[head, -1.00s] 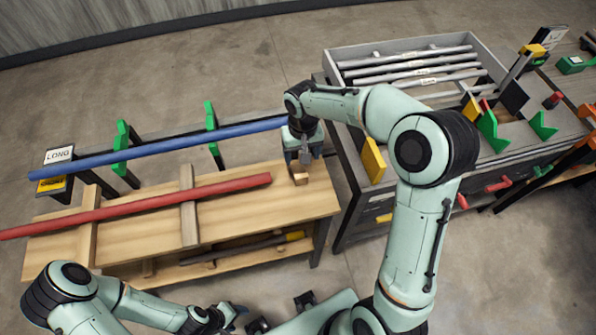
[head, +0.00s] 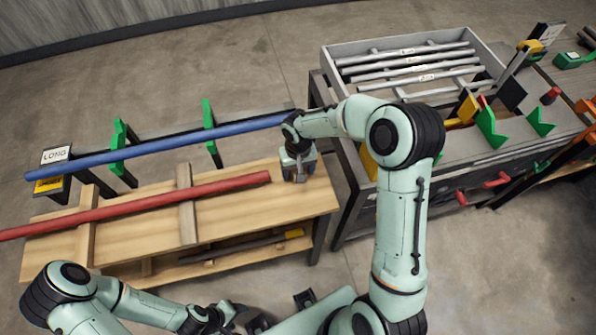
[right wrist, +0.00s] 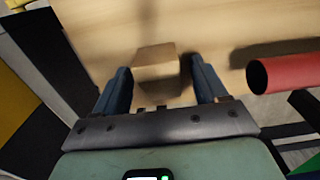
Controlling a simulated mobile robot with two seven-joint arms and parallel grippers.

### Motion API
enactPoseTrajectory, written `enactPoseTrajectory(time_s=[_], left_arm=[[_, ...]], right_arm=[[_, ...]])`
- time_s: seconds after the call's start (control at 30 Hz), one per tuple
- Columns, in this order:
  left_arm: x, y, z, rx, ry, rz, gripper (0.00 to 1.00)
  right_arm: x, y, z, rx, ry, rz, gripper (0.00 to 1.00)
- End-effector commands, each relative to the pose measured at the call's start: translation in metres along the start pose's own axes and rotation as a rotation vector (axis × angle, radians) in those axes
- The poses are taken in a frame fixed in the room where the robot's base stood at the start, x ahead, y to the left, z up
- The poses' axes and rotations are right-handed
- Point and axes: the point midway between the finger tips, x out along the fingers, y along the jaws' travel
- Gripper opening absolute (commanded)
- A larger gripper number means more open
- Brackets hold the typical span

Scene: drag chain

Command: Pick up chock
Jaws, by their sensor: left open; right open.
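The chock (right wrist: 157,62) is a small plain wooden block on the wooden bench top, in the right wrist view. My right gripper (right wrist: 162,85) is open, with one dark blue finger on each side of the chock and a small gap at each side. In the head view my right gripper (head: 298,176) points down at the right end of the bench and largely hides the chock. My left gripper (head: 228,316) is open and empty at the bottom of the head view, in front of the bench.
A red pipe (head: 130,206) lies across wooden supports on the bench (head: 240,215), its end (right wrist: 262,76) close to the right of my right gripper. A blue pipe (head: 160,147) rests on green brackets behind. A grey tray (head: 497,75) of pipes stands on the right-hand workbench.

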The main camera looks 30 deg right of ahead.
Motion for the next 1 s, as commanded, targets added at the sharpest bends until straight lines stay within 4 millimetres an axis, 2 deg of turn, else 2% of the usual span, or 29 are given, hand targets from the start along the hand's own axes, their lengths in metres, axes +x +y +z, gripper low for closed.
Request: enactPoseTrajectory(time_s=[0.03,0.17,0.2,0.5,0.67,0.87,1.0], left_arm=[[0.0,0.0,0.0,0.0,0.0,0.0,0.59],[0.0,0.0,0.0,0.0,0.0,0.0,0.59],[0.0,0.0,0.0,0.0,0.0,0.0,0.59],[0.0,0.0,0.0,0.0,0.0,0.0,0.59],[-0.001,0.0,0.0,0.0,0.001,0.0,0.59],[-0.003,0.002,-0.002,0.001,0.002,0.001,0.59],[-0.007,0.004,-0.003,0.002,0.005,0.002,0.59]], right_arm=[[0.0,0.0,0.0,0.0,0.0,0.0,0.63],[0.0,0.0,0.0,0.0,0.0,0.0,0.2],[0.0,0.0,0.0,0.0,0.0,0.0,0.17],[-0.002,0.0,0.0,-0.001,0.001,0.0,0.16],[-0.013,-0.001,-0.001,-0.001,0.004,-0.001,0.16],[-0.05,0.0,-0.002,0.0,0.007,-0.001,0.16],[-0.093,-0.001,-0.002,0.0,0.009,-0.002,0.16]])
